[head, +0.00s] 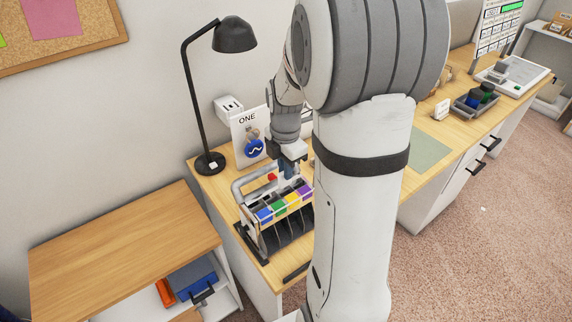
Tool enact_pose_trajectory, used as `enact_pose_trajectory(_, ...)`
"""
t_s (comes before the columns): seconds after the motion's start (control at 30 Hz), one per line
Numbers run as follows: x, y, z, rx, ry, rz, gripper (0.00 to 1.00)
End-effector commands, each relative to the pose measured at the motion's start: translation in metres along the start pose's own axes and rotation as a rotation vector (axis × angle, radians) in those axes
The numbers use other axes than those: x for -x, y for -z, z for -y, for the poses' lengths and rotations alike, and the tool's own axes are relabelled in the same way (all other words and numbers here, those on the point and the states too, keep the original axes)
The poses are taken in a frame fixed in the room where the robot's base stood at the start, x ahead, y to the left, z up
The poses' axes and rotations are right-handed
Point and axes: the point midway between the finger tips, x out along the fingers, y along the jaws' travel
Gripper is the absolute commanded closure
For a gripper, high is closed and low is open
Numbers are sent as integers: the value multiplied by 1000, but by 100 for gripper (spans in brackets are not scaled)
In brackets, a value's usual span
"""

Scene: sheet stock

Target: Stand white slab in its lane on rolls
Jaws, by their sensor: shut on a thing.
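My gripper (287,170) points down over the back of a lane rack (262,236) on the wooden desk. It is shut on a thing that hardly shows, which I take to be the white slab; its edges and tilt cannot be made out.
A black lamp (211,163) and a "ONE" sign (247,137) stand behind the rack. A lower wooden cabinet (120,250) is at left. At right are a green mat (428,150), a dark tray (468,111) and a white device (515,76).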

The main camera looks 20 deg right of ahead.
Motion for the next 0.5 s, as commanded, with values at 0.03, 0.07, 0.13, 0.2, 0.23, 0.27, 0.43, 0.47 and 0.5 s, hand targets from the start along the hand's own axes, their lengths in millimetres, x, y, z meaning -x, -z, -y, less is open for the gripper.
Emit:
enact_pose_trajectory(0.03,1,0,0,0,0,0,100)
enact_pose_trajectory(0.07,1,0,0,-1,0,0,100)
enact_pose_trajectory(0.13,1,0,0,-1,0,0,100)
enact_pose_trajectory(0.2,1,0,0,-1,0,0,100)
enact_pose_trajectory(0.23,1,0,0,-1,0,0,100)
enact_pose_trajectory(0.27,0,0,0,-1,0,0,100)
enact_pose_trajectory(0.43,-10,-1,0,-2,1,0,100)
enact_pose_trajectory(0.47,-11,-1,0,-2,1,0,100)
enact_pose_trajectory(0.5,-13,-1,1,-2,1,0,100)
